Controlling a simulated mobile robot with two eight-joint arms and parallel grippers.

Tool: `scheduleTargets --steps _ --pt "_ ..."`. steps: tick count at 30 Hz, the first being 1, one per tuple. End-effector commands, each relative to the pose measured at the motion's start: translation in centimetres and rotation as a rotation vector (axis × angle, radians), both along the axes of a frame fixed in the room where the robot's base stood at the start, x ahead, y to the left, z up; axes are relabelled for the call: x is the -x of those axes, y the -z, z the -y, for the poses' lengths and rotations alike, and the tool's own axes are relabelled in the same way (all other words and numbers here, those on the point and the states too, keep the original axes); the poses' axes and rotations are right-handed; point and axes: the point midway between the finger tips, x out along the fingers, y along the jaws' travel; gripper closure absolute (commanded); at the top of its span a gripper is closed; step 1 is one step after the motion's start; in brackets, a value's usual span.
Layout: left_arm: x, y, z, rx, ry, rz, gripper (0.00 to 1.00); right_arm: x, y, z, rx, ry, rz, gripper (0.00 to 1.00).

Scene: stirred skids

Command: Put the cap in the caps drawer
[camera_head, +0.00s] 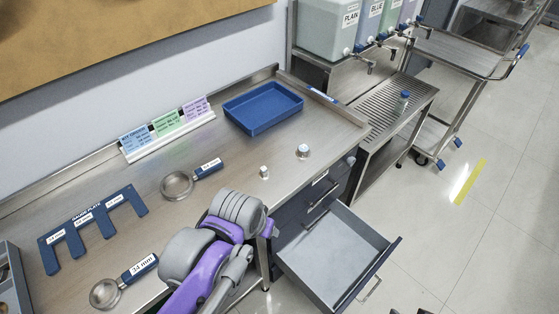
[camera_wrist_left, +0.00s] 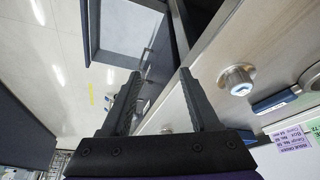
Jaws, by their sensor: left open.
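Two small silver metal pieces, which look like caps, stand on the steel bench: a larger one (camera_head: 303,151) and a smaller one (camera_head: 264,172). In the left wrist view a silver cap (camera_wrist_left: 237,78) stands on the bench right of the fingers, apart from them. Which of the two it is, I cannot tell. My left gripper (camera_wrist_left: 160,95) is open and empty; in the head view my arm mostly hides it near the bench's front edge. An open grey drawer (camera_head: 335,255) under the bench looks empty; its label is not readable. It also shows in the left wrist view (camera_wrist_left: 125,30).
A blue tray (camera_head: 263,108), label cards (camera_head: 167,128), a blue gauge plate (camera_head: 92,222) and two ring-ended tools (camera_head: 178,185) lie on the bench. Dispensers and a drain rack (camera_head: 398,105) stand at right. Dark tips (camera_head: 410,311) at the bottom edge may be my right gripper.

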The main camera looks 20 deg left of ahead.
Motion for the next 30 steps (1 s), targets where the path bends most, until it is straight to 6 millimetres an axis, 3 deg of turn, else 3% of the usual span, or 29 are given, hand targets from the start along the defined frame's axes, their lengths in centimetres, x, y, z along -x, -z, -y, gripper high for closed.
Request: scheduleTargets --steps 1,6,12,15,20,30 --pt "-2.0 -2.2 -0.7 0.002 -0.023 -0.017 0.39 -0.1 -0.9 0.0 0.000 0.000 0.003 0.44" --pt "-7.9 -6.0 -3.3 0.014 -0.107 -0.097 0.39 -0.1 -0.8 0.0 0.000 0.000 0.003 0.44" --pt "-13.7 -8.6 -6.6 0.030 -0.198 -0.181 0.39 -0.1 -0.7 0.0 0.000 0.000 0.003 0.44" --pt "-15.3 -9.2 -7.7 0.035 -0.226 -0.206 0.39 -0.1 -0.7 0.0 0.000 0.000 0.003 0.44" --pt "-16.4 -9.1 -8.5 0.039 -0.243 -0.224 0.39 -0.1 -0.7 0.0 0.000 0.000 0.002 0.44" --pt "-17.0 -4.3 -8.7 0.039 -0.243 -0.224 0.39 0.0 -0.1 0.0 0.000 0.000 0.001 0.44"
